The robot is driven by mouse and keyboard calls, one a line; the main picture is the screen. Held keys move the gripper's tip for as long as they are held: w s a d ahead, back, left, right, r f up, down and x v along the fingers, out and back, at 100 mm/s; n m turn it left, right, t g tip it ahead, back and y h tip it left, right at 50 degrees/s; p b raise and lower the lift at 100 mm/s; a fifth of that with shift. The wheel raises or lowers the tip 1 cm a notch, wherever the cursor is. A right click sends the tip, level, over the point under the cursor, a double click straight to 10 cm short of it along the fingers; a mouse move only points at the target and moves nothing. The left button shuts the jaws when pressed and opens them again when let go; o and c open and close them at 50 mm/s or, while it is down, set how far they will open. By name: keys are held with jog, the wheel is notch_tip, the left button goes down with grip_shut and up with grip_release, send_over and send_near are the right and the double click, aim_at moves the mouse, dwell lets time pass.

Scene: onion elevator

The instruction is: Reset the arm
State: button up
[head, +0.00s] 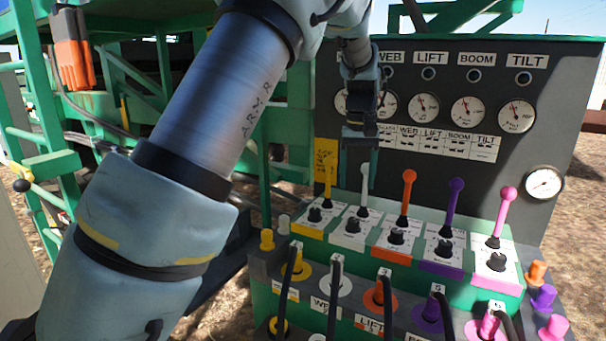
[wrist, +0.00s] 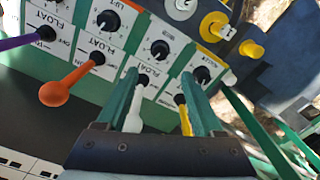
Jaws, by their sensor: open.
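My gripper (head: 368,182) hangs fingers-down over the lever panel, close to the white lever (head: 364,188) in the head view. In the wrist view the two green fingers of my gripper (wrist: 163,82) are spread apart with nothing clamped between them. The white lever (wrist: 133,118) shows just inside the left finger, and the yellow lever (wrist: 185,118) shows just inside the right finger. I cannot tell whether a finger touches either lever. In the head view the yellow lever (head: 328,180) stands to the left of the white one.
Orange (head: 406,195), purple (head: 452,205) and pink (head: 502,215) levers stand to the right. Black knobs and hose couplings line the stepped console below. A dark gauge panel (head: 550,90) rises behind. Green machine framing (head: 40,165) is at the left.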

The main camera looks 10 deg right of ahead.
jog(key=w+a+f+n, duration=0.1)
jog(key=a+f+n, duration=0.15)
jog(key=a, duration=1.55)
jog(key=s+a+f, duration=0.2)
jog(key=s+a, duration=0.4)
jog(key=a, duration=0.3)
jog(key=s+a+f+t, duration=0.1)
jog(key=s+a+f, duration=0.2)
jog(key=s+a, duration=0.3)
jog(key=a, duration=0.3)
jog(key=shift+a+t, duration=0.3)
jog(key=shift+a, duration=0.05)
